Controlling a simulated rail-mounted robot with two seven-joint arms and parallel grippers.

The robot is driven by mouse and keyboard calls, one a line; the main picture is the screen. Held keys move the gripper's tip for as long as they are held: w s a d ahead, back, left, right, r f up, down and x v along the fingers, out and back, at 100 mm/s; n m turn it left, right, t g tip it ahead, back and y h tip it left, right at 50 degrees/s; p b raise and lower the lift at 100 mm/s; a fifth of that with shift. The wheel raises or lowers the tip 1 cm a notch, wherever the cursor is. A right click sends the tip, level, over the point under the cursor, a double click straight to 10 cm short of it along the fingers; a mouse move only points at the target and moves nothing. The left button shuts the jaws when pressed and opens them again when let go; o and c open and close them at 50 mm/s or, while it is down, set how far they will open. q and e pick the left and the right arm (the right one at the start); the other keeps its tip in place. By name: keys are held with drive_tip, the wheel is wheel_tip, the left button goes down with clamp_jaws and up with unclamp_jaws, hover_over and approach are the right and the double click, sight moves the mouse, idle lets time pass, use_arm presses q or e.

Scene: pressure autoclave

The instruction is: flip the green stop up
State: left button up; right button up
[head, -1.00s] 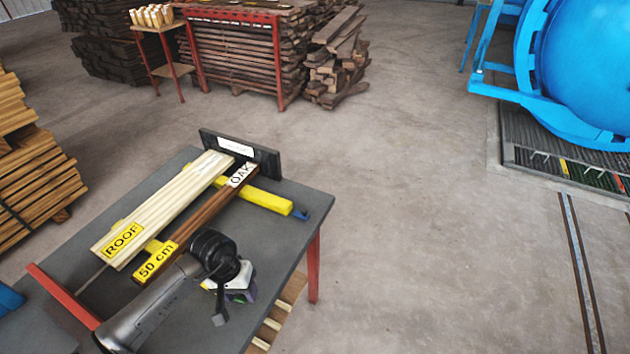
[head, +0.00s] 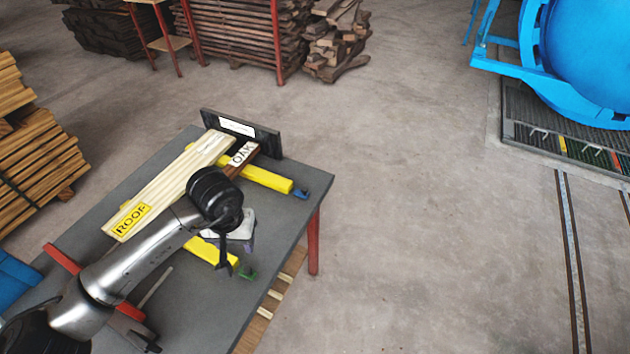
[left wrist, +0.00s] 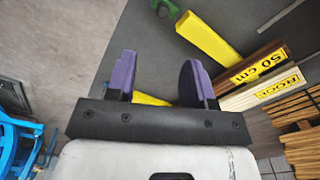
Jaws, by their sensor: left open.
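The small green stop (head: 247,273) is at the right end of the near yellow bar (head: 213,252) on the grey table. It also shows at the top of the left wrist view (left wrist: 164,7), small and partly cut off by the edge. Its exact tilt is too small to tell. My left gripper (head: 248,243) is above the table, just behind the green stop in the head view and apart from it. In the left wrist view its two purple fingers (left wrist: 158,75) are spread and empty. My right gripper is not in view.
The far bar has a blue stop (head: 301,193). Floor right of the table (head: 400,230) is clear.

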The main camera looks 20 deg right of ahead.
use_arm(q)
drive_tip(key=d+r+n+h, duration=0.3)
drive_tip(key=d+n+h, duration=0.4)
drive_tip(key=d+n, duration=0.2)
drive_tip(key=s+d+r+n+h, duration=0.1)
drive_tip(key=d+r+n+h, duration=0.7)
drive_tip(key=r, duration=0.3)
drive_tip(key=shift+s+n, duration=0.3)
drive_tip(key=shift+s, duration=0.1)
